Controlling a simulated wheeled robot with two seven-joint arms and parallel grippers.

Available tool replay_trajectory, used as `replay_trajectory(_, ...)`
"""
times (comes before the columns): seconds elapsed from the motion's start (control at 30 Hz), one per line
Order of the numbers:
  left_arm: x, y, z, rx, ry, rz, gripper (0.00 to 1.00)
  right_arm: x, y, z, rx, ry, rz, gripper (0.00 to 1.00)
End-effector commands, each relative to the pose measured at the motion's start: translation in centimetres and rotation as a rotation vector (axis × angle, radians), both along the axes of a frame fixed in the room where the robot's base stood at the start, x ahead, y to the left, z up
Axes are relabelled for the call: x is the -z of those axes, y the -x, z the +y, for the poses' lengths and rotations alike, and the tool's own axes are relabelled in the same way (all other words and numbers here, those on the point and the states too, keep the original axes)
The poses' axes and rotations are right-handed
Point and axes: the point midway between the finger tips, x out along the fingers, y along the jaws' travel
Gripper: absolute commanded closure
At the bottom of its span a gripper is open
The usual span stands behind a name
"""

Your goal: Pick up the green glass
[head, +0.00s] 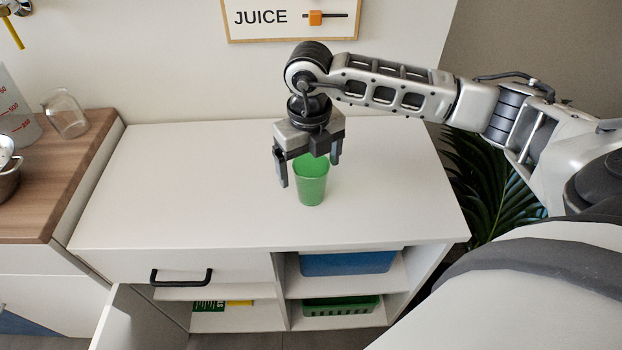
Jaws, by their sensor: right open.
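The green glass (311,186) stands upright on the white cabinet top (190,190), right of its middle. My right gripper (310,172) points down from above at the glass. It is open, with one finger left of the glass and the other at its right rear. The gripper body hides part of the glass's rim. I cannot tell whether the fingers touch the glass. My left gripper is not in view.
A wooden counter (60,180) at the left bears a clear glass jar (65,115) and a metal pot (8,180). A juice sign (290,18) hangs on the wall behind. A plant (490,180) stands right of the cabinet. The white top around the glass is clear.

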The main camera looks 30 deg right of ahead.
Motion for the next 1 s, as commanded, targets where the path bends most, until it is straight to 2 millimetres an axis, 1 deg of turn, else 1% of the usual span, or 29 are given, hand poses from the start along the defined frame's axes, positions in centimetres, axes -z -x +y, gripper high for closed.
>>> replay_trajectory(0.13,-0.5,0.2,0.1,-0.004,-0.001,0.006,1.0,2.3,0.4,-0.1,0.0,0.0,0.008,0.11)
replay_trajectory(0.2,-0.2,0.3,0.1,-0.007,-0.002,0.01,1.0,3.3,0.3,-0.1,0.001,0.0,0.005,0.11)
replay_trajectory(0.3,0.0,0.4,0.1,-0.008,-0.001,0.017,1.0,4.2,0.3,-0.1,0.0,0.0,0.004,0.11)
replay_trajectory(0.57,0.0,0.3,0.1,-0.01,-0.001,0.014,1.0,4.4,0.3,-0.1,-0.001,0.0,0.002,0.11)
replay_trajectory(0.6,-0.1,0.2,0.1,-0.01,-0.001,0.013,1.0,4.4,0.3,-0.1,-0.001,0.0,0.002,0.22)
replay_trajectory(0.67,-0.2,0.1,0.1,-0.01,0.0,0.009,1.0,4.4,0.3,-0.1,-0.001,0.0,0.002,0.39)
replay_trajectory(0.7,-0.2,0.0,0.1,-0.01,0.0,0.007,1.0,4.4,0.3,-0.1,-0.001,-0.001,0.002,0.5)
replay_trajectory(0.73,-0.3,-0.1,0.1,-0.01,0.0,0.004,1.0,4.4,0.3,-0.1,-0.001,-0.001,0.002,0.59)
replay_trajectory(0.77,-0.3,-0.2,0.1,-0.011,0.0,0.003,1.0,4.4,0.3,-0.1,0.0,0.0,0.002,0.65)
replay_trajectory(1.0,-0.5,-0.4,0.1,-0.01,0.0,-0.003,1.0,4.3,0.2,-0.1,0.0,-0.001,0.001,0.65)
